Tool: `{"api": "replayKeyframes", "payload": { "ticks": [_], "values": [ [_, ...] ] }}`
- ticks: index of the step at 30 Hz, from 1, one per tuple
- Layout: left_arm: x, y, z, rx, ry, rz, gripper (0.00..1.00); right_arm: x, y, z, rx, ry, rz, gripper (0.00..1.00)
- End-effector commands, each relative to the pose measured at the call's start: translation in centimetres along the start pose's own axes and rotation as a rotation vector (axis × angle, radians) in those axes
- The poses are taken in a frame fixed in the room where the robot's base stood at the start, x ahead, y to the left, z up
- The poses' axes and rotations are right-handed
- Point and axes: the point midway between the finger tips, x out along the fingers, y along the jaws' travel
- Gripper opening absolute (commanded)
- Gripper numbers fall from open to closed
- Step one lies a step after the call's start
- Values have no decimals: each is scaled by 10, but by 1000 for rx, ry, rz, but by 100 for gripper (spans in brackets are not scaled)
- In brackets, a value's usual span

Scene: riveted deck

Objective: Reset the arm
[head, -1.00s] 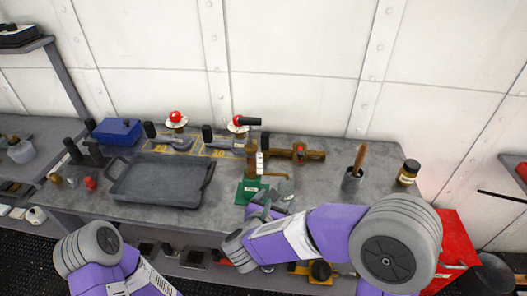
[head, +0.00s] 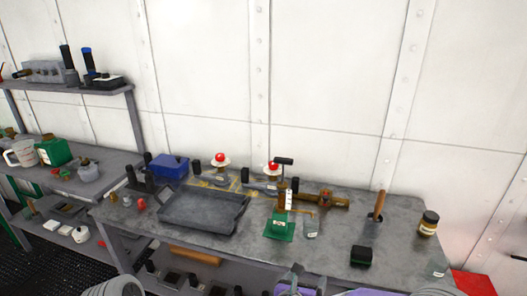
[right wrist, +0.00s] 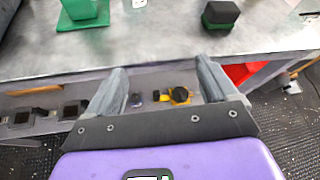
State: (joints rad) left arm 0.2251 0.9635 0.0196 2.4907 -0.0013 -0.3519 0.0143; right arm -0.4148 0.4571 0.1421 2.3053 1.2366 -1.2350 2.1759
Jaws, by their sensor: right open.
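My right gripper (head: 300,283) shows at the bottom edge of the head view, mostly cut off, below the bench front. In the right wrist view its two grey fingers (right wrist: 160,78) stand wide apart with nothing between them. The fingers point toward the front edge of the grey bench (head: 335,265), with the lower shelf seen between them. My left gripper is out of view; only a grey, rounded part of my left arm shows at the bottom left.
A red box (head: 474,283) stands at right.

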Motion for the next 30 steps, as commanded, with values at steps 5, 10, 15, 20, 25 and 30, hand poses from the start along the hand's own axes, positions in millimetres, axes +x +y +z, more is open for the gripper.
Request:
{"api": "replayKeyframes", "payload": {
  "ticks": [5,10,15,20,25,30],
  "values": [
    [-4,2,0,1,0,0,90,20,9,-24,-282,28,80,86],
    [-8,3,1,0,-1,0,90,40,20,-62,-649,54,211,86],
    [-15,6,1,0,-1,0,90,52,29,-126,-1157,52,447,86],
    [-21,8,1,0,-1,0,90,45,30,-198,-1624,-29,747,86],
    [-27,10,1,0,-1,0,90,13,23,-272,-2032,-253,1119,86],
    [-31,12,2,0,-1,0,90,-27,12,-323,-2263,-573,1425,86]
  ]
}}
